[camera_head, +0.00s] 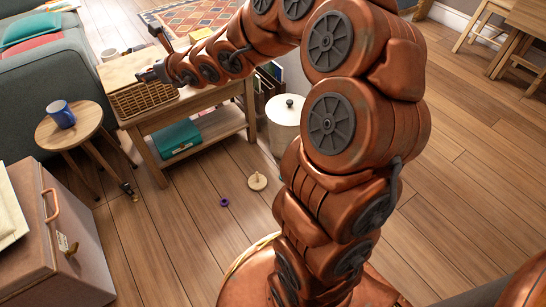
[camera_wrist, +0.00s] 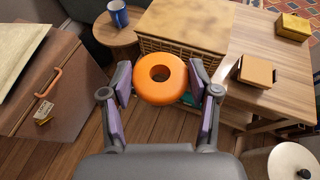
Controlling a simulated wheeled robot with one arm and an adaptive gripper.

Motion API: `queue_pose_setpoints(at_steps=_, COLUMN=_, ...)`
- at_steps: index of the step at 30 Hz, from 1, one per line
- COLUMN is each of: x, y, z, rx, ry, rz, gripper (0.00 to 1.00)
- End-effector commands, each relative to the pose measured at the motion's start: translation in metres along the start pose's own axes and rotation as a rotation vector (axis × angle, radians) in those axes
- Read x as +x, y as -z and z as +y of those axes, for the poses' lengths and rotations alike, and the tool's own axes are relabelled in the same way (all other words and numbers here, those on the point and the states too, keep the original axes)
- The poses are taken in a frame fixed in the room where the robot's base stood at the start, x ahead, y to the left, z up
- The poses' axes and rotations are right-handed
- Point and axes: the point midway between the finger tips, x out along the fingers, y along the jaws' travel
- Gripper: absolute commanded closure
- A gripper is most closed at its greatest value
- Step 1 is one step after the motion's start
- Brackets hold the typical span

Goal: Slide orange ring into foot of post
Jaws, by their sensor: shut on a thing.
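The orange ring (camera_wrist: 160,66) is held between the purple pads of my gripper (camera_wrist: 160,84) in the wrist view, its hole showing. My gripper is shut on it, above floor level, near the wicker basket. In the head view my gripper (camera_head: 150,73) is at the low table's left end, and I cannot make out the ring there. A small pale wooden post on a round base (camera_head: 257,181) stands on the floor in the head view, right of the table's legs and well away from my gripper. The post is not visible in the wrist view.
A purple ring (camera_head: 224,202) lies on the floor left of the post. The low table (camera_head: 215,98) carries the wicker basket (camera_head: 143,98). A stool (camera_head: 85,120) holds a blue mug (camera_head: 61,114). A lidded bin (camera_head: 285,118) stands behind the post. A brown case (camera_head: 70,245) is at left.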

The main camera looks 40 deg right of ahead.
Motion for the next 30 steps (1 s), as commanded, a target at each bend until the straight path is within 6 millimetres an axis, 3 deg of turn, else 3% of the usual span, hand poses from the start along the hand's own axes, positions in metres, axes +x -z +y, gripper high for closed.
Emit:
queue_pose_setpoints(at_steps=9, x=0.025, y=0.011, z=-0.043, rx=0.001, ry=-0.001, rz=-0.001, gripper=0.61)
queue_pose_setpoints(at_steps=30, x=0.05, y=0.033, z=-0.096, rx=-0.009, ry=-0.014, rz=-0.001, gripper=0.61)
